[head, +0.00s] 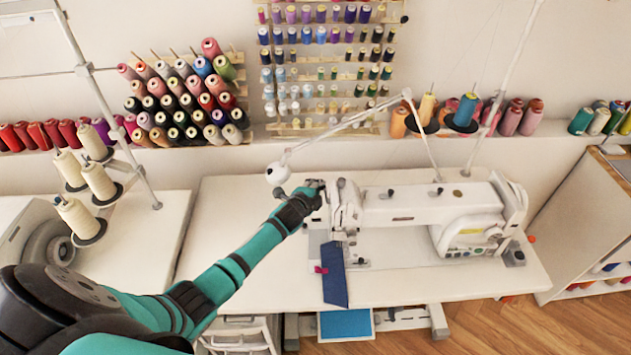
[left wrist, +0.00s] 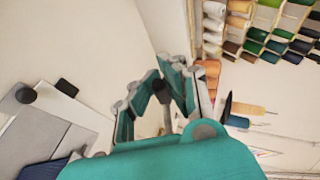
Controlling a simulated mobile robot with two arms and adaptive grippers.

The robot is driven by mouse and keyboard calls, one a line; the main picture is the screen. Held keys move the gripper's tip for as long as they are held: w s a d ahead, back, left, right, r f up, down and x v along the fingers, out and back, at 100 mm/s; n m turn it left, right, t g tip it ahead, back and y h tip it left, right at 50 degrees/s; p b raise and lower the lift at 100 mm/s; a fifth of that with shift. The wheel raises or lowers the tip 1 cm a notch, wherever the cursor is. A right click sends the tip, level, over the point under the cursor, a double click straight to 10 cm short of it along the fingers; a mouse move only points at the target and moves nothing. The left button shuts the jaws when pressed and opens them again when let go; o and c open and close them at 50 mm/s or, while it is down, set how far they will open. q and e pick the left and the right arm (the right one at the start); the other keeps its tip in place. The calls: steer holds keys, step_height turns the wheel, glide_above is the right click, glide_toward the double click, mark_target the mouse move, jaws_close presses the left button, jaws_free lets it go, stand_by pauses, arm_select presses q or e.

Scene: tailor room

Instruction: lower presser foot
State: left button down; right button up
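The white sewing machine (head: 420,204) stands on a white table, its needle end at the left. My left gripper (head: 316,190) is at the left side of that end, close to the machine head. In the left wrist view its fingers (left wrist: 163,75) lean toward each other, with a dark rounded knob on a grey stem (left wrist: 163,91) between them. I cannot tell whether they press on it or which part it is. The presser foot itself is not clearly visible. A dark blue cloth (head: 335,280) with a pink tab lies below the needle end. My right gripper is out of view.
Thread racks (head: 185,105) cover the wall behind. A thin white stand arm (head: 350,122) passes over the machine. Cream thread cones (head: 75,215) stand at the left. The white table (head: 250,265) is clear left of the cloth.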

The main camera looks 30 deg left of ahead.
arm_select(q)
steer(key=shift+s+d+f, duration=0.15)
steer(key=shift+s+f, duration=0.1)
steer(key=shift+f, duration=0.25)
steer(key=shift+s+d+f, duration=0.1)
steer(key=shift+s+f, duration=0.1)
steer(key=shift+f, duration=0.25)
steer(key=shift+s+d+f, duration=0.1)
steer(key=shift+s+f, duration=0.05)
steer(key=shift+f, duration=0.1)
steer(key=c, duration=2)
jaws_free()
steer(key=shift+o, duration=1.2)
steer(key=o, duration=0.4)
steer(key=shift+s+r, duration=0.2)
steer(key=shift+r, duration=0.1)
steer(key=shift+o, duration=0.2)
steer(key=v, duration=1.2)
